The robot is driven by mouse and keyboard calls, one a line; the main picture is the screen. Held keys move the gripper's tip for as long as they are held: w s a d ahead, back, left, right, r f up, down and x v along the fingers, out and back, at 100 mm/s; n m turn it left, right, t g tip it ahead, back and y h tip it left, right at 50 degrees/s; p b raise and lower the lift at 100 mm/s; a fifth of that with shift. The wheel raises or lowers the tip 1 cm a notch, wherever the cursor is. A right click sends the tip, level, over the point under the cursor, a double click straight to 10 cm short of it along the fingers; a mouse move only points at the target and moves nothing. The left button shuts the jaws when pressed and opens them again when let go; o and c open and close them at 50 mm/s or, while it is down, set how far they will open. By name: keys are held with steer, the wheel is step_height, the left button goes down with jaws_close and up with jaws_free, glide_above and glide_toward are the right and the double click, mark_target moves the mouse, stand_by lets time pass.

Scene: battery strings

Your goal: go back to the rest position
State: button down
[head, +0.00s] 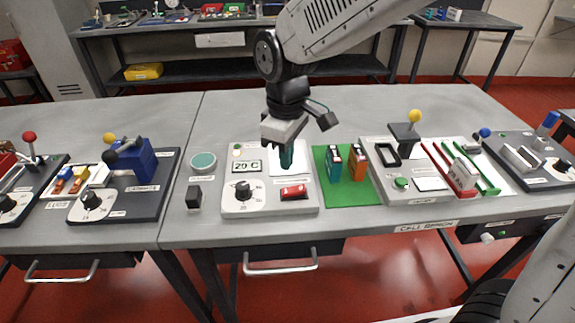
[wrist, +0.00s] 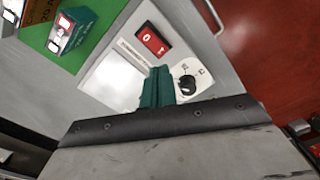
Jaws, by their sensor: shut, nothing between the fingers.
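My gripper (head: 287,158) points down over the white device panel (head: 240,206) on the middle bench. Its teal fingers are together and empty. In the wrist view the gripper (wrist: 158,88) also shows shut, above the panel's white plate (wrist: 113,80). The fingertips look close to the plate, but I cannot tell whether they touch it. The panel carries a black knob (head: 243,190), a red rocker switch (head: 294,191) and a display reading about 20 C (head: 247,166).
A teal battery (head: 334,163) and an orange battery (head: 357,163) stand on a green mat (head: 350,193) just right of the gripper. A blue block (head: 140,158) stands left. The bench behind the gripper (head: 225,115) is clear.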

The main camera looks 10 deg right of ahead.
steer(key=s+d+r+m, duration=0.4)
steer(key=s+d+m, duration=0.1)
steer(key=s+d, duration=0.4)
steer(key=s+d+r+m+t, duration=0.1)
steer(key=s+d+r+m, duration=0.3)
steer(key=s+d, duration=0.6)
steer(key=d+m, duration=0.2)
steer(key=shift+s+m, duration=0.25)
steer(key=shift+m, duration=0.05)
